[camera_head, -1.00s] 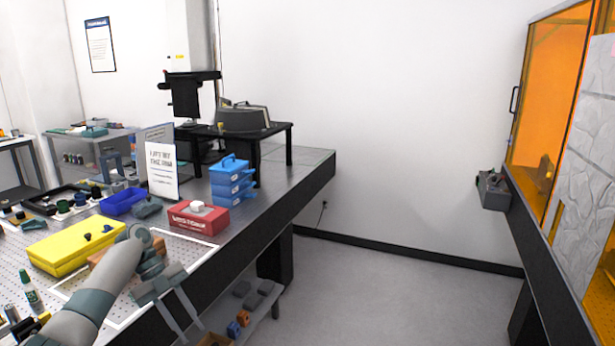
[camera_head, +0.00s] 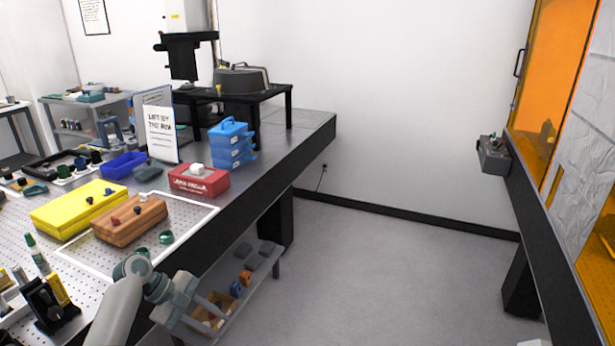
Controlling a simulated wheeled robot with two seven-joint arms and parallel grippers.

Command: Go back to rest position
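My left gripper (camera_head: 210,325) is at the bottom of the view, in front of the table's front edge and above the low shelf. Its two fingers are spread apart with nothing seen between them, and the forearm comes up from the bottom edge. The wooden block (camera_head: 128,228) with small knobs lies on the table (camera_head: 245,205) inside a white outline, behind and apart from the gripper.
A yellow box (camera_head: 75,212), a red box (camera_head: 199,182), blue stacked cases (camera_head: 231,150) and a sign (camera_head: 160,133) stand on the table. A low shelf (camera_head: 262,280) holds small parts. The floor (camera_head: 380,270) is open up to the orange-windowed enclosure (camera_head: 553,85) at right.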

